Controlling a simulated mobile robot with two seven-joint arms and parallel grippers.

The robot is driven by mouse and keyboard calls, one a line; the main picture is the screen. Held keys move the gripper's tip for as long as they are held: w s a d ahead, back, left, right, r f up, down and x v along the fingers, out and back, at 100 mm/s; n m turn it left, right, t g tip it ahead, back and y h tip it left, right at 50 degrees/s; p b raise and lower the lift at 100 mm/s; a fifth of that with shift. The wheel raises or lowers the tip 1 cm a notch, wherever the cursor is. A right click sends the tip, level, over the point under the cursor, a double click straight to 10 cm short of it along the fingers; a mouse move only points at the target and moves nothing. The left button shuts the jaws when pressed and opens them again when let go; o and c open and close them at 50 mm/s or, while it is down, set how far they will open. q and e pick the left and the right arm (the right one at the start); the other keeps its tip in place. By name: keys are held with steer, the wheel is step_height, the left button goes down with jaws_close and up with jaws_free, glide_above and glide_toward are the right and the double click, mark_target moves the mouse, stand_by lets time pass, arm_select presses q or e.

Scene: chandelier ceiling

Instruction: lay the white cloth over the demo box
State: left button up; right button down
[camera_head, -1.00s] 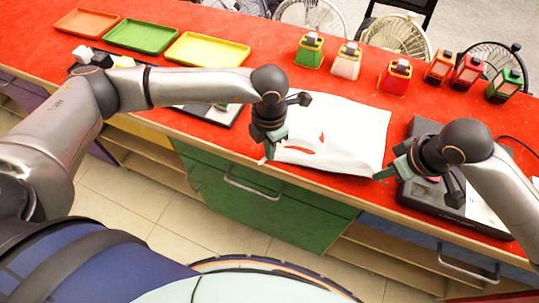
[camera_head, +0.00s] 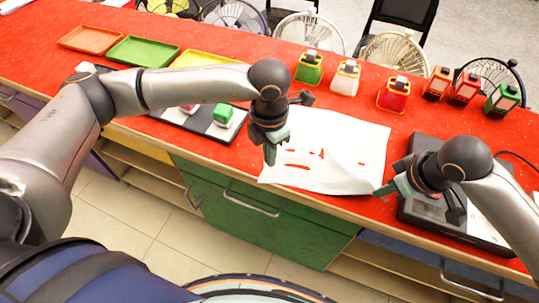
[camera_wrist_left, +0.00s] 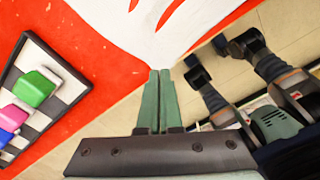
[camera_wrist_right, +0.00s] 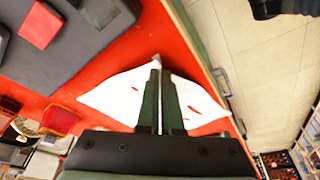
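The white cloth (camera_head: 345,140) lies spread on the red counter, flat along its far side, with red patches showing through it. My left gripper (camera_head: 270,162) is at its near-left corner; in the left wrist view the shut fingers (camera_wrist_left: 160,75) meet the cloth's narrowing corner (camera_wrist_left: 167,45). My right gripper (camera_head: 378,190) is at the near-right corner; in the right wrist view its fingers (camera_wrist_right: 160,70) are shut on the cloth (camera_wrist_right: 108,95). The grip itself is partly hidden. I cannot tell which thing is the demo box; none shows clearly under the cloth.
A checkered board (camera_head: 190,122) with coloured blocks lies left of the cloth. A dark grey device (camera_head: 425,210) stands close on the right, beside my right gripper. Coloured lantern-like items (camera_head: 393,94) stand along the back. The counter's near edge runs just below both grippers.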

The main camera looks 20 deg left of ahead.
mark_target(270, 175)
arm_select(q)
steer(key=o, duration=1.1)
step_height(270, 175, up, 5)
step_height(270, 175, down, 10)
steer(key=shift+f, duration=0.1)
steer(key=shift+c, duration=0.2)
stand_by(0.5)
